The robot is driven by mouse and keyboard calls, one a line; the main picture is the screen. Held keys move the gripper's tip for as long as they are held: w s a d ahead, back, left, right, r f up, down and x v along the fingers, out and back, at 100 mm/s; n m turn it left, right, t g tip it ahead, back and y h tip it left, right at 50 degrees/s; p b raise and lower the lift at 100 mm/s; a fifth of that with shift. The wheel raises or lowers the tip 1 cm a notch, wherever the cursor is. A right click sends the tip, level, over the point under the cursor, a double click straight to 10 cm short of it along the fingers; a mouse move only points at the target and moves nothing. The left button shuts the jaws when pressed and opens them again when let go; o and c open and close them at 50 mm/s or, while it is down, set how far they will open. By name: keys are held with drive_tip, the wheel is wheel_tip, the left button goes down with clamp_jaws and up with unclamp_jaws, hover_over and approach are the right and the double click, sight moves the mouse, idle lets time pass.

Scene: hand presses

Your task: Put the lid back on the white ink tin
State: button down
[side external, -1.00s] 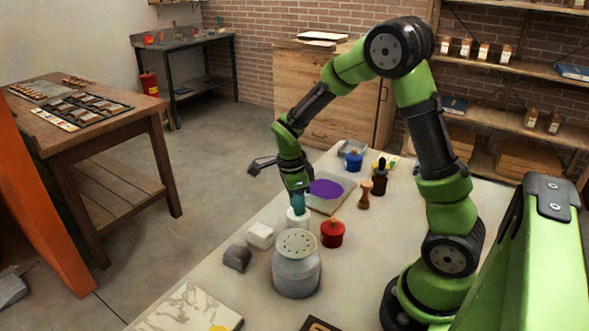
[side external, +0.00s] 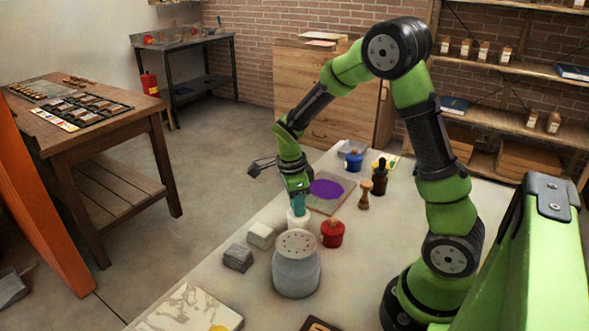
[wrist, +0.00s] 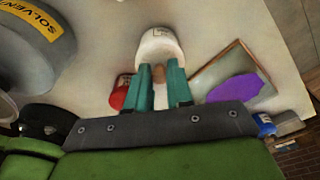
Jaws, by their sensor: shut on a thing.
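The white ink tin (side external: 297,220) stands on the pale table, directly below my gripper (side external: 299,208). It also shows in the wrist view (wrist: 161,48), with a small label on its side. My gripper points down, and its teal fingers (wrist: 165,87) are shut on the lid's brown knob (wrist: 158,74). The lid itself is mostly hidden by the fingers and blends with the white tin. I cannot tell whether it touches the rim or sits slightly above it.
A red tin (side external: 332,235) stands close on the right. A grey solvent can (side external: 296,274) is in front, and small blocks (side external: 261,235) lie to the left. Behind are a board with purple ink (side external: 326,189), a wooden-handled tool (side external: 365,195), a dark bottle (side external: 379,177) and a blue tin (side external: 353,161).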

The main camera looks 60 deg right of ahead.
drive_tip(key=shift+c, duration=2.3)
unclamp_jaws()
drive_tip(key=shift+r, duration=3.5)
clamp_jaws()
drive_tip(key=shift+f, duration=0.1)
